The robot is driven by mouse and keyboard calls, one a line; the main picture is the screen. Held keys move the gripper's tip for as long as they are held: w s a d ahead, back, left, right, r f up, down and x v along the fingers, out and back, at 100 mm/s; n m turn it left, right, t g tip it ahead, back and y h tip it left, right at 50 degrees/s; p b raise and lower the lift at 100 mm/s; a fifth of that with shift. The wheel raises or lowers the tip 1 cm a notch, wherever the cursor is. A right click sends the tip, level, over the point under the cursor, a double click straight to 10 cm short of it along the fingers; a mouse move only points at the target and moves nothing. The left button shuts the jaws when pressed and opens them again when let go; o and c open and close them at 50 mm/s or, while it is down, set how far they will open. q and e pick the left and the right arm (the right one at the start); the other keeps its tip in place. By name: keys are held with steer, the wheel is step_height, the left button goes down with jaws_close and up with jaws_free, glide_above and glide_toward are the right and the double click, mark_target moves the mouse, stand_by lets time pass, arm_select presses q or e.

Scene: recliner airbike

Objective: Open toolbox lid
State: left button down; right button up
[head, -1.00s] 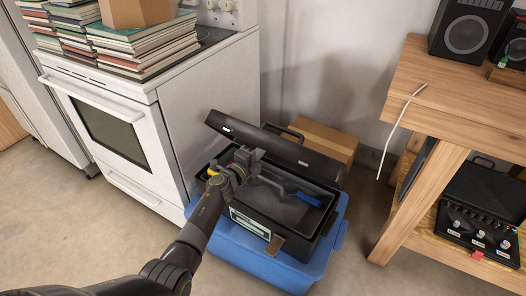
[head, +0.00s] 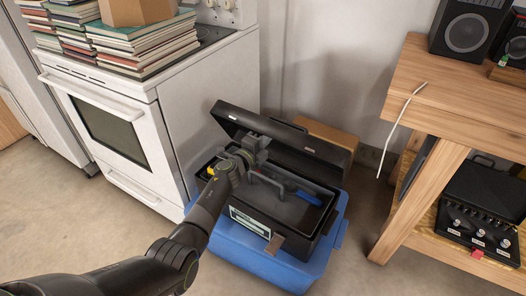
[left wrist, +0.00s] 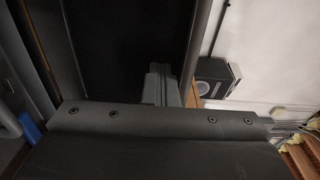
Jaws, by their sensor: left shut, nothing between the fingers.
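The black toolbox (head: 310,219) sits on a blue bin, with its lid (head: 280,136) raised and tilted back at the rear. Inside it are a grey tray handle (head: 268,185) and a blue-handled tool (head: 302,196). My left gripper (head: 258,145) is shut and empty, up against or very close to the inner face of the lid; I cannot tell if it touches. In the left wrist view the dark lid interior (left wrist: 120,45) fills much of the picture, and the gripper fingers (left wrist: 158,85) show in front of it. My right gripper is not in view.
The blue bin (head: 255,262) rests on the floor. A white stove (head: 205,110) stands close on the left with stacked books on top. A cardboard box (head: 328,133) is behind the lid. A wooden workbench (head: 445,105) stands on the right.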

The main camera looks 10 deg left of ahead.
arm_select(q)
steer(key=shift+w+d+r, duration=0.1)
steer(key=shift+w+r, duration=0.05)
steer(key=shift+w, duration=0.05)
steer(key=shift+w+d+r+b, duration=0.2)
steer(key=shift+w+d+b, duration=0.1)
steer(key=shift+w, duration=0.25)
steer(key=shift+w+d+r+b, duration=0.2)
steer(key=shift+w+b, duration=0.15)
steer(key=shift+w, duration=0.2)
steer(key=shift+w+d+r+b, duration=0.2)
steer(key=shift+w+b, duration=0.1)
steer(key=shift+w, duration=0.25)
steer(key=shift+b+x, duration=1.1)
steer(key=shift+w+d+r+b, duration=0.15)
steer(key=shift+w+r+b, duration=0.1)
steer(key=shift+w+b, duration=0.15)
